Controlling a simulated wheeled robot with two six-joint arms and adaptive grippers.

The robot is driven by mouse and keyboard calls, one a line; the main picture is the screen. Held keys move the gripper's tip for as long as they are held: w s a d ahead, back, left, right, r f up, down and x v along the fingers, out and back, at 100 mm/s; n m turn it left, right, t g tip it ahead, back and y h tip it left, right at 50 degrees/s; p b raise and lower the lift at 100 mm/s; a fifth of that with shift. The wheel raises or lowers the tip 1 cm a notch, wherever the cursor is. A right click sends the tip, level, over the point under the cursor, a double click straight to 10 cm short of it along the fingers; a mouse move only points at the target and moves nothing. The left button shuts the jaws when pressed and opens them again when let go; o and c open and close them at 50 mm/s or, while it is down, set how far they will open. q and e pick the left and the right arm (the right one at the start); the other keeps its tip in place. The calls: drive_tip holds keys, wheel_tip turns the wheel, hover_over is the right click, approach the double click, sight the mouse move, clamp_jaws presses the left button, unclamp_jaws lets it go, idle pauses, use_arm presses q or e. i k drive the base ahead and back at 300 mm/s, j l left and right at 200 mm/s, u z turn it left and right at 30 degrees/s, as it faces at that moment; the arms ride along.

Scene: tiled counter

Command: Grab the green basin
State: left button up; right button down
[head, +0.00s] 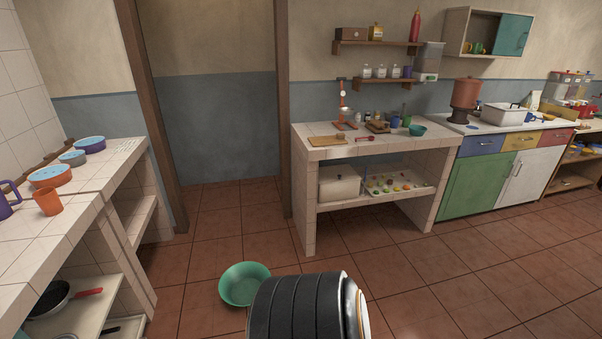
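The green basin (240,283) is a round, open bowl on the brown tiled floor, near the bottom middle of the head view. It sits upright and looks empty. A black ribbed cylindrical part of my own body stands in front of its lower right side and hides a little of the rim. Neither my left nor my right gripper shows in the head view.
A tiled counter (90,190) with bowls and an orange cup (48,201) runs along the left. A tiled table (375,148) stands beyond the basin, with a white box (339,184) on its lower shelf. Floor is clear around the basin and right.

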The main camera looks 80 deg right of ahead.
sight(238, 285)
drive_tip(key=z, duration=2.1)
drive_tip(key=i+l+z, duration=0.15)
drive_tip(key=i, duration=1.65)
